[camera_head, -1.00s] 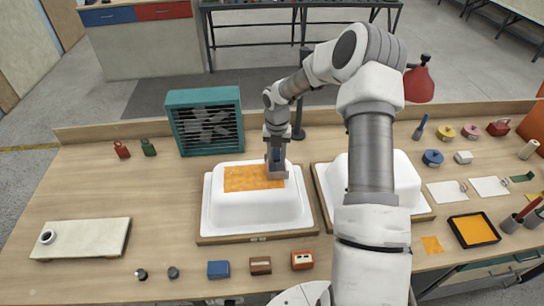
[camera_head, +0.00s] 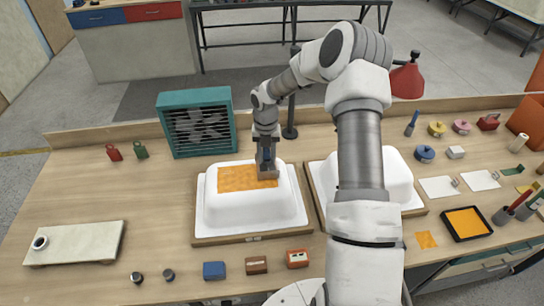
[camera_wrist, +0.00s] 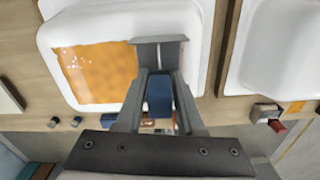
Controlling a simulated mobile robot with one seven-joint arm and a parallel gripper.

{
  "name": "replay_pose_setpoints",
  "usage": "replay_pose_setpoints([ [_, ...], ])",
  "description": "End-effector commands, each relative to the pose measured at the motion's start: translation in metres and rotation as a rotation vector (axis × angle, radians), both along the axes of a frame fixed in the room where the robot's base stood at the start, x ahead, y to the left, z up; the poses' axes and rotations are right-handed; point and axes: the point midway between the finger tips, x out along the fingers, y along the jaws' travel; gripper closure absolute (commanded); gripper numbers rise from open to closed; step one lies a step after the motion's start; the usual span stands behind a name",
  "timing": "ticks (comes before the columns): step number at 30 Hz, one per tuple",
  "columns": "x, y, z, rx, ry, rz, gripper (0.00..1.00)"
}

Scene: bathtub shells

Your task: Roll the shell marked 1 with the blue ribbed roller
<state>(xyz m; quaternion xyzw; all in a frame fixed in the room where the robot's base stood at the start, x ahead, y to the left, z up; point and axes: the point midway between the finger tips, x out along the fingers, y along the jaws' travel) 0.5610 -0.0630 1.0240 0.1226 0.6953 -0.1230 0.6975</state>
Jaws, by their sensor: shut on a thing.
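The left white tub shell (camera_head: 285,215) lies upside down on a wooden board, with an orange wet-looking patch (camera_head: 235,178) on its top. A small tag on the board's front edge is too small to read. My gripper (camera_head: 267,172) is over the right end of the patch. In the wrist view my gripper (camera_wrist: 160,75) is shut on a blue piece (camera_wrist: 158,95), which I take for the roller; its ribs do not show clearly. The patch (camera_wrist: 90,70) lies left of the fingers there. Whether the roller touches the shell, I cannot tell.
A second white shell (camera_head: 400,180) stands to the right, partly behind my arm. A teal fan (camera_head: 198,122) stands at the back left. Small blocks (camera_head: 256,265) line the front edge. An orange tray (camera_head: 467,223) is at the right.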

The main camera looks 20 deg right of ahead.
Motion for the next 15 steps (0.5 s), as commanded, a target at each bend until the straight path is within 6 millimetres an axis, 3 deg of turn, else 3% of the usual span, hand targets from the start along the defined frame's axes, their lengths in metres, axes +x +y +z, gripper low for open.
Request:
replay_pose_setpoints([
  [15,0.005,0.035,-0.003,0.005,0.004,0.001,1.00],
])
